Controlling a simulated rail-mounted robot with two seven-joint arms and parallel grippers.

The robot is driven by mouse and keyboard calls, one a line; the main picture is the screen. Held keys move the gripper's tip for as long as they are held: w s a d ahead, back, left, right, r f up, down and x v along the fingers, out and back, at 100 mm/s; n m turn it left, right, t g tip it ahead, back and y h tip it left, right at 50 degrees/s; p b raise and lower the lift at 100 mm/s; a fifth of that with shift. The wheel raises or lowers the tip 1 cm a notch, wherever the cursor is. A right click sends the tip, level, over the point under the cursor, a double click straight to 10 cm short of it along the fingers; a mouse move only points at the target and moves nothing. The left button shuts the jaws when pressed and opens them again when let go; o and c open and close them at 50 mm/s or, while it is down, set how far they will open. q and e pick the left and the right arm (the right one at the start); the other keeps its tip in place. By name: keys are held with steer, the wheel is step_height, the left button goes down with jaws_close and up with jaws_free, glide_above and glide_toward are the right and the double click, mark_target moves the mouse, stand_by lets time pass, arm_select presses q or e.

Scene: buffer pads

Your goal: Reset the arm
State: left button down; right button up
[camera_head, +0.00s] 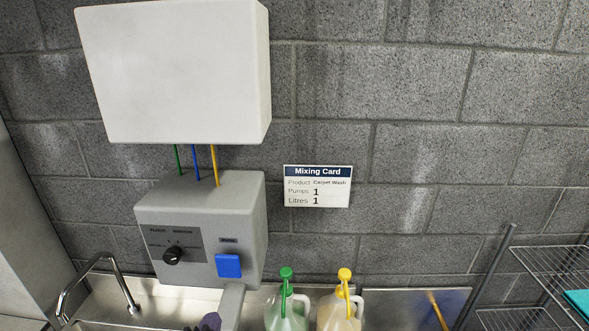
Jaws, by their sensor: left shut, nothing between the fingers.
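Only a small dark purplish-grey piece shows at the bottom edge, left of the pale spout; it appears to be the tip of my left gripper (208,322). It is shut and empty, and the rest of it is cut off by the frame. My right gripper is not in view.
A grey dispenser (190,205) with a black knob and blue button (229,265) is under a white box (175,75). Below are a steel sink with a tap (118,280), green-pump (286,305) and yellow-pump (343,305) bottles. A wire rack (550,265) stands right. A mixing card (318,187) hangs mid-wall.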

arm_select(q)
steer(key=s+f+n+g+p, duration=0.1)
steer(key=s+f+n+g, duration=0.3)
steer(key=s, duration=0.8)
steer(key=s+a+f+n+g+p, duration=0.1)
steer(key=s+f+n+g, duration=0.3)
steer(key=s, duration=0.8)
steer(key=s+a+f+n+g+p, duration=0.1)
steer(key=s+f+n+g, duration=0.3)
steer(key=s, duration=0.8)
steer(key=shift+a+f+n+g+p, duration=0.15)
steer(key=shift+f+n+g+p, duration=0.15)
steer(key=shift+f+g+p, duration=0.55)
steer(key=shift+f, duration=0.15)
steer(key=shift+w, duration=0.1)
